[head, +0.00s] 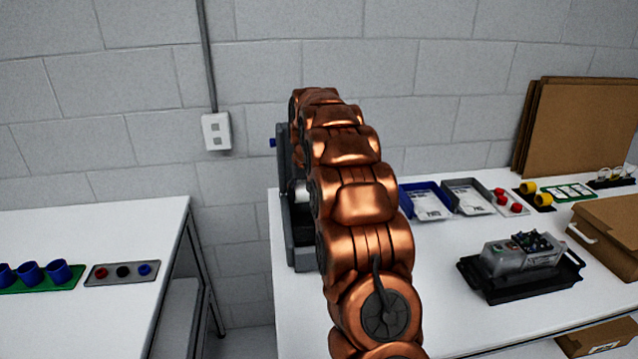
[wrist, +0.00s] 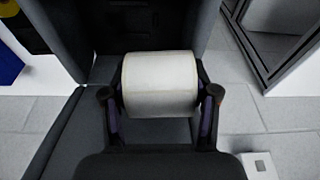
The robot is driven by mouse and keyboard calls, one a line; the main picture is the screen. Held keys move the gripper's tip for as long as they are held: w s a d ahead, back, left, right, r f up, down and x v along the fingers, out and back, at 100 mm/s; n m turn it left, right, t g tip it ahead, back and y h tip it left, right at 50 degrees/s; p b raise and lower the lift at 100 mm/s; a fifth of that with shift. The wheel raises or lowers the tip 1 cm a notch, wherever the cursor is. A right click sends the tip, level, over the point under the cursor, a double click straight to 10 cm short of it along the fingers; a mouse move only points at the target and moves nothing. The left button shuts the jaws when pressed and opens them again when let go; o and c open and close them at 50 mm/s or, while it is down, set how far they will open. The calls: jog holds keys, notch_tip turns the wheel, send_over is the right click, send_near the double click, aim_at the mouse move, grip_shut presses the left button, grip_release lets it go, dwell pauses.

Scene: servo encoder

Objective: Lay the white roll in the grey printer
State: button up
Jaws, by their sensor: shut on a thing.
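The white roll (wrist: 160,82) is between the two fingers of my gripper (wrist: 162,92) in the wrist view, gripped at its ends. The grey printer (wrist: 62,35) shows around it, with a dark upright part behind the roll and a dark side to the left. In the head view the printer (head: 303,255) stands at the left end of the right table, largely hidden by my copper arm. A small piece of the roll (head: 300,192) shows beside the arm, at the printer. I cannot tell whether the roll touches the printer.
The right table (head: 430,320) carries a blue tray (head: 425,201), a grey tray (head: 468,197), a black tray with a device (head: 520,262) and a cardboard box (head: 612,230). A left table (head: 90,235) stands across a gap. A wall outlet (head: 216,131) is behind.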

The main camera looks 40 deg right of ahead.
jog(key=d, duration=0.5)
jog(key=shift+m, duration=0.4)
jog(key=shift+s+a+f+b, duration=0.15)
jog(key=shift+f+b, duration=0.45)
jog(key=shift+f, duration=1.2)
jog(key=shift+s+f+b, duration=0.15)
jog(key=shift+f+b, duration=0.45)
jog(key=shift+f, duration=1.15)
jog(key=shift+s+a+f+b, duration=0.15)
jog(key=shift+f+b, duration=0.45)
jog(key=shift+f, duration=1.2)
jog(key=shift+s, duration=0.1)
jog(key=o, duration=1.3)
jog(key=shift+r, duration=0.15)
